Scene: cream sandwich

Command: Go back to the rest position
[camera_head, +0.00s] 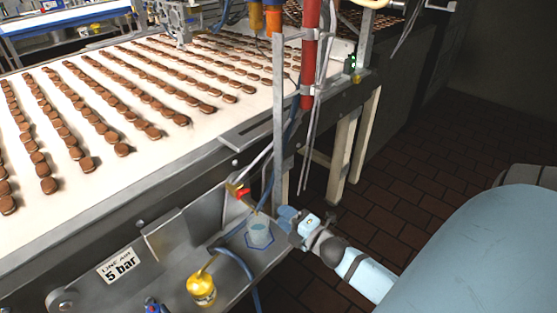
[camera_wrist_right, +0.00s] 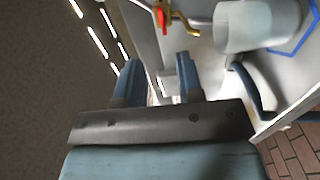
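My right gripper (camera_head: 296,218) is just right of a translucent bluish cup (camera_head: 258,233) on the metal shelf. In the right wrist view my right gripper (camera_wrist_right: 157,75) has its two blue fingers spread apart with nothing between them. The cup (camera_wrist_right: 252,27) is outside the fingers there, up and to the right. The cup stands upright inside a blue hexagon outline (camera_head: 272,248), below a brass tap with a red handle (camera_head: 238,191). My left gripper is not in view.
A conveyor (camera_head: 120,185) with rows of brown biscuits runs behind the shelf (camera_head: 225,297). A yellow container (camera_head: 201,288) with a spout and a blue hose (camera_head: 245,268) are on the shelf. A metal post (camera_head: 280,120) rises behind the gripper. Brick floor (camera_head: 405,215) lies open at the right.

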